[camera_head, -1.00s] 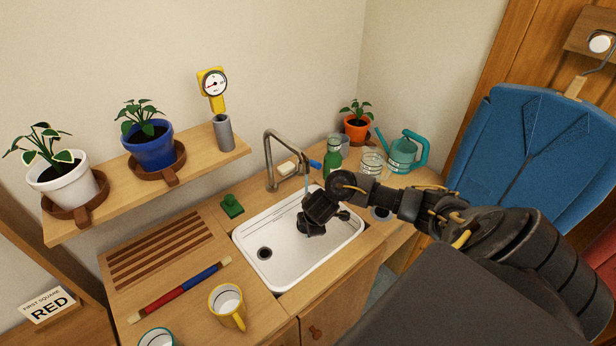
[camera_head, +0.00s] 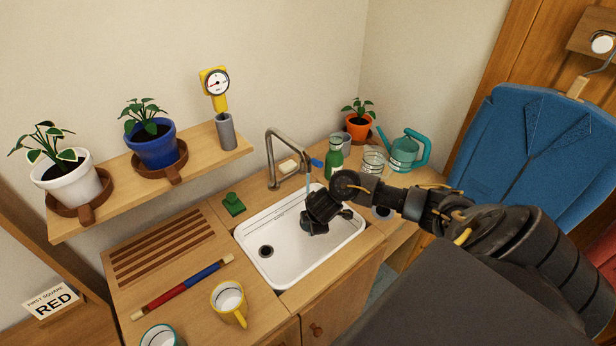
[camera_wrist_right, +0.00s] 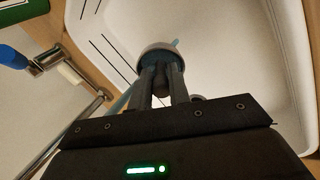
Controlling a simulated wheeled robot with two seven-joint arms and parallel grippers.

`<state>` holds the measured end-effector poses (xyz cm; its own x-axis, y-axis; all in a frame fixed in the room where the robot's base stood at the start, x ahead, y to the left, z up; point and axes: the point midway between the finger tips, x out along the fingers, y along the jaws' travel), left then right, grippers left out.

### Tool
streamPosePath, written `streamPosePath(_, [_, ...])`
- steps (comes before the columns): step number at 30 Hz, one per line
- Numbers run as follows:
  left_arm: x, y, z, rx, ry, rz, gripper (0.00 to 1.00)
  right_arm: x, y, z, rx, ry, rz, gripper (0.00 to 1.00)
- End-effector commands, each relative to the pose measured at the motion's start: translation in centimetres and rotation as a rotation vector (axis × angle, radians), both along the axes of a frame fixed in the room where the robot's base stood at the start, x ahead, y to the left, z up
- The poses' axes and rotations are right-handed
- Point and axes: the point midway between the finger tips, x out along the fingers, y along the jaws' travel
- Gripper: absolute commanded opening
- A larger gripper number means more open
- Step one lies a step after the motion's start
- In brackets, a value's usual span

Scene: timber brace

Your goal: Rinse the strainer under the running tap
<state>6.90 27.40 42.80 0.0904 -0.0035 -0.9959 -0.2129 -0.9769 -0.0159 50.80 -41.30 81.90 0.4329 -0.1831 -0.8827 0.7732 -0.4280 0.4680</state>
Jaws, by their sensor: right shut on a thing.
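The tap (camera_head: 270,158) curves over the white sink (camera_head: 283,258), with a blue lever (camera_head: 317,162) beside its spout. A thin blue stream of water (camera_head: 308,188) falls from the spout toward my right gripper. My right gripper (camera_wrist_right: 160,82) reaches down into the sink and is shut on the strainer (camera_wrist_right: 152,52), a small round thing with a pale grey rim. In the wrist view blue water shows beside the fingers and at the strainer's rim. In the head view my gripper mostly hides the strainer. My left gripper is not in view.
A green bottle (camera_head: 333,160), a glass jar (camera_head: 373,161) and a teal watering can (camera_head: 404,152) stand right of the tap. A yellow mug (camera_head: 229,302) and a red-blue rod (camera_head: 184,286) lie left of the sink. A shelf (camera_head: 120,200) with potted plants hangs above.

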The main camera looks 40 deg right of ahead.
Motion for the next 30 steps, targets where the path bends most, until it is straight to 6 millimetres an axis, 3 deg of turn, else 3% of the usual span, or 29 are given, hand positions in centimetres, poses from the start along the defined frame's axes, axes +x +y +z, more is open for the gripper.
streamPosePath(14, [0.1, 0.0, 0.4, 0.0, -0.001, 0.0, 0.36, 0.3, 0.5, 0.0, 0.0, 0.0, 0.0, 0.0])
streamPosePath(30, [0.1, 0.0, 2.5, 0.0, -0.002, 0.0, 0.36, -3.0, 3.4, 0.1, 0.0, 0.001, 0.0, 0.0])
